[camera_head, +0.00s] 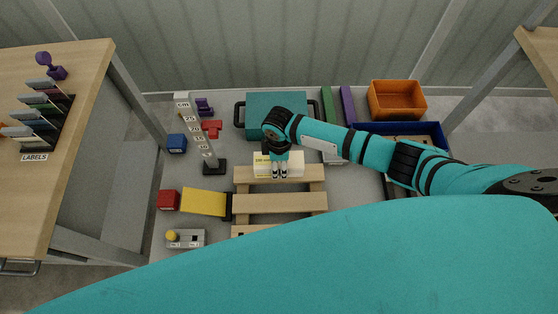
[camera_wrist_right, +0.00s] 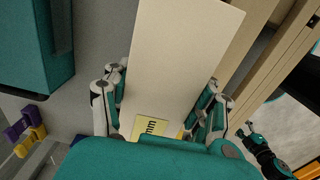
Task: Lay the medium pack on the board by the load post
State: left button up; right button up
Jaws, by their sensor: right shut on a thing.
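The medium pack (camera_head: 294,159) is a cream box with a yellow label; it also shows in the right wrist view (camera_wrist_right: 182,60). My right gripper (camera_head: 280,176) is shut on it, with a finger along each side. The pack is over the back slat of the slatted wooden board (camera_head: 290,203); whether it touches the slat I cannot tell. The load post (camera_head: 197,135), white with a printed scale on a black base, stands left of the board's back end. A small teal and black arm end (camera_wrist_right: 262,150), seemingly my left gripper, shows in the wrist view, its fingers unclear.
A teal case (camera_head: 262,108) stands behind the board. An orange bin (camera_head: 397,83) and a blue tray (camera_head: 437,134) are at the back right. A yellow block (camera_head: 204,202) and red block (camera_head: 167,200) lie left of the board. A wooden table (camera_head: 75,100) is at far left.

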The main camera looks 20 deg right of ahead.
aim_at(279, 170)
jog(key=shift+f+b, duration=0.5)
jog(key=shift+f, duration=0.6)
jog(key=shift+p, duration=0.8)
dwell(0.8)
jog(key=shift+f+b, duration=0.8)
jog(key=shift+f, duration=0.25)
jog(key=o, duration=1.6)
notch_tip(279, 170, up, 12)
jog(key=shift+r, duration=0.1)
